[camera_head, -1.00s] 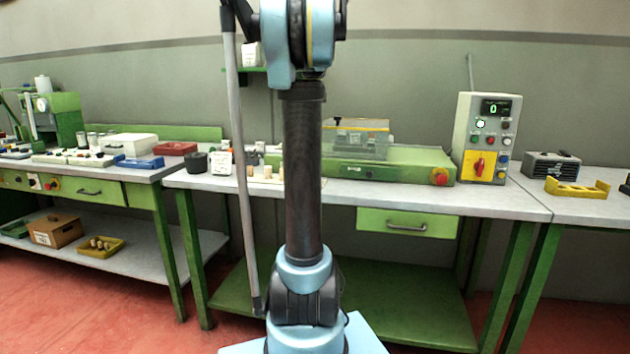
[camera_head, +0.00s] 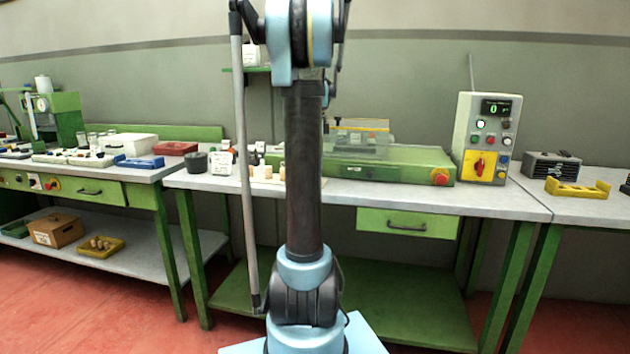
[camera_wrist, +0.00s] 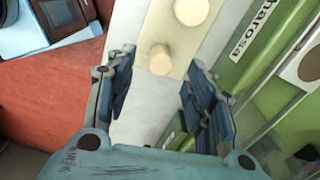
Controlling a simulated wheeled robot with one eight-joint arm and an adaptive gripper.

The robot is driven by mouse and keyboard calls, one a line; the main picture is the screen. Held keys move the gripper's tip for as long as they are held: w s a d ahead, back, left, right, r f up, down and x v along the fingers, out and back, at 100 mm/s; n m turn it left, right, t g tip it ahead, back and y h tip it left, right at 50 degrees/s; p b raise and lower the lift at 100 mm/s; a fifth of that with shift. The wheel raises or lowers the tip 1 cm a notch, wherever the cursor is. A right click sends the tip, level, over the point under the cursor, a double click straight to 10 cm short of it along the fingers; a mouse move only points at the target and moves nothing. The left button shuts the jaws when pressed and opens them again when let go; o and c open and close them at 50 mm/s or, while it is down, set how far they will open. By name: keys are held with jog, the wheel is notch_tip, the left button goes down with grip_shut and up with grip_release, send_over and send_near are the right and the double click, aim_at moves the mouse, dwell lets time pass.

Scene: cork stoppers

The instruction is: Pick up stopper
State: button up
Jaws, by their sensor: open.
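Two pale cork stoppers stand on a cream plate (camera_wrist: 150,22) in the wrist view. The nearer stopper (camera_wrist: 160,62) is close to the plate's near edge, and the other stopper (camera_wrist: 191,9) is cut by the top of the picture. My gripper (camera_wrist: 161,66) is open and empty, its blue-padded fingers to the left and right of the nearer stopper in the picture. Whether the fingertips are down at its height I cannot tell. In the head view small pale stoppers (camera_head: 268,172) show on the middle bench, partly behind my arm; my gripper is hidden there.
A green machine (camera_head: 400,165) with lettering on its side lies right of the plate. A dark cup (camera_head: 195,162) and a white labelled container (camera_head: 222,163) stand to the left. The bench (camera_head: 470,199) is bare along its front. A yellow tray (camera_head: 100,252) sits on the left lower shelf.

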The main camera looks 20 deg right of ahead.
jog(key=shift+d+f, duration=0.1)
jog(key=shift+f, duration=2.8)
jog(key=c, duration=0.8)
